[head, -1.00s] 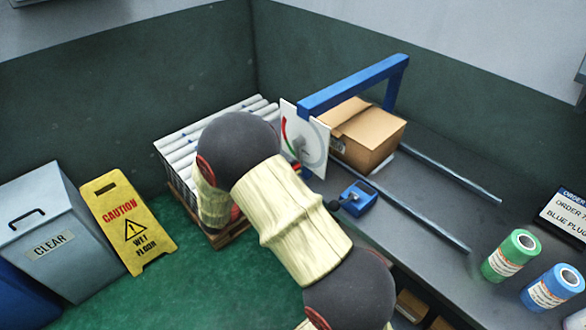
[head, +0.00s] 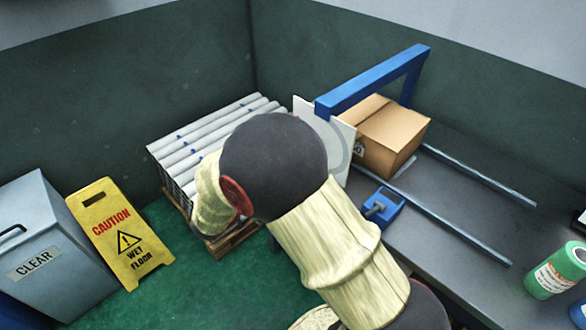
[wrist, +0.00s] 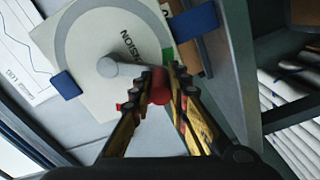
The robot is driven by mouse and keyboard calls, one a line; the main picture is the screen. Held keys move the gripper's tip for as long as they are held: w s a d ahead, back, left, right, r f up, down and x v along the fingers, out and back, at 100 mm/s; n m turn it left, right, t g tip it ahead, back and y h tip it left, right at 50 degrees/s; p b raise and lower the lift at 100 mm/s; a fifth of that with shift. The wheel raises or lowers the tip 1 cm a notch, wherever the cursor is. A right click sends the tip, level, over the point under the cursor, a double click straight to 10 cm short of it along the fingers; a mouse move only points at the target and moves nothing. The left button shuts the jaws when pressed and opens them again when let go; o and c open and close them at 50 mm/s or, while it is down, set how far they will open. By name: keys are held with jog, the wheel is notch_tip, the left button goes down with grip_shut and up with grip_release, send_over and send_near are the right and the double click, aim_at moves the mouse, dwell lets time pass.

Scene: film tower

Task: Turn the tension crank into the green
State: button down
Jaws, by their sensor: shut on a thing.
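The tension dial is a white panel (head: 345,133) under the blue frame in the head view, mostly covered by my arm. In the wrist view the dial plate (wrist: 85,22) shows a round grey face with part of the word TENSION. A grey hub (wrist: 107,67) stands out from it, and a green patch (wrist: 168,54) shows beyond my fingers. The crank's red knob (wrist: 160,92) sits between the fingertips of my gripper (wrist: 160,82), which is shut on it. Fingers hide part of the crank arm and scale; I cannot tell where any pointer stands.
A blue frame (head: 372,80) rises above the panel, beside a cardboard box (head: 392,140). A blue device (head: 382,206) and metal rails (head: 450,232) are on the bench. A pallet of tubes (head: 215,137), a yellow caution sign (head: 122,235) and a bin (head: 50,255) stand left.

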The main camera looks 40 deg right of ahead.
jog(key=shift+w, duration=0.25)
dwell(0.3)
jog(key=c, duration=2)
grip_release()
jog(key=shift+o, duration=1.4)
jog(key=shift+s+a, duration=0.1)
jog(key=shift+a, duration=0.15)
jog(key=shift+o, duration=0.2)
jog(key=shift+s+a+m, duration=0.1)
jog(key=shift+a+m, duration=0.2)
jog(key=shift+a, duration=0.1)
jog(key=a, duration=1.1)
jog(key=shift+s, duration=0.45)
jog(key=shift+w+d+r, duration=0.1)
jog(key=shift+d, duration=0.05)
